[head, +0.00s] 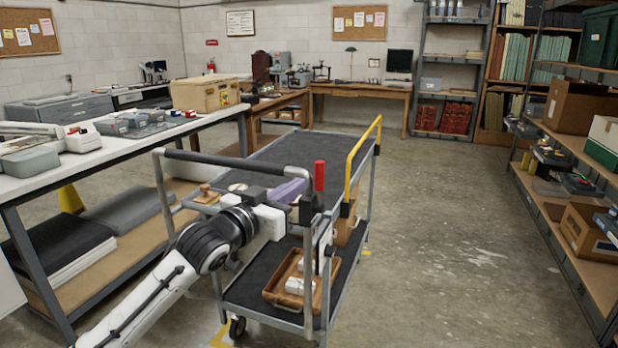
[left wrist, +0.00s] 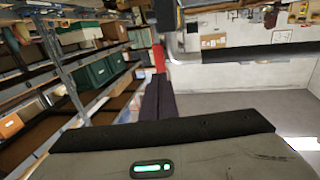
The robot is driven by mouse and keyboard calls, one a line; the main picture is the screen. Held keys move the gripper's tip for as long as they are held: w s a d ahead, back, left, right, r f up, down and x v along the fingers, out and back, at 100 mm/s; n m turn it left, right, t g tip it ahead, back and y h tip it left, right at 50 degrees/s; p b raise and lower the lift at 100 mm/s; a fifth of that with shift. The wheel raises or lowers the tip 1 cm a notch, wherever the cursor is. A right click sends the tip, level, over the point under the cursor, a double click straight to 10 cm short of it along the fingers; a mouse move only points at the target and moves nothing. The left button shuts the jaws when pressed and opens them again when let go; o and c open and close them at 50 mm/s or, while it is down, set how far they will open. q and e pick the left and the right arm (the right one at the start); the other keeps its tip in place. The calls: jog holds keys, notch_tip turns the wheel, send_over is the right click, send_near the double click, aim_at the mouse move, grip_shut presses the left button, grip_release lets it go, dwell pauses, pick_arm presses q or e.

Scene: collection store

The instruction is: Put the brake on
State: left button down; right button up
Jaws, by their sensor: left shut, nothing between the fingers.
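The cart (head: 240,185) stands in the middle of the head view, with a dark push bar at its near end. A red brake lever (head: 319,176) stands upright from a black block on the right post of the push-bar frame. My left gripper (head: 297,213) is shut and empty, close to that post and just below and left of the red grip. In the left wrist view its dark fingers (left wrist: 158,97) lie together, and the red lever (left wrist: 158,57) shows right at their tips. I cannot tell whether they touch. My right gripper is in neither view.
A long white-topped bench (head: 130,148) runs along the cart's left side. The cart carries a wooden tray (head: 272,294) on its lower shelf and a yellow bar (head: 352,165) at its far end. Shelving (head: 570,195) stands at right, with open floor (head: 460,240) between.

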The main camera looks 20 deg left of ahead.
aim_at(317, 172)
pick_arm(q)
jog(key=x, duration=0.6)
jog(key=shift+s, duration=0.1)
jog(key=shift+r+p, duration=0.1)
jog(key=shift+p, duration=0.25)
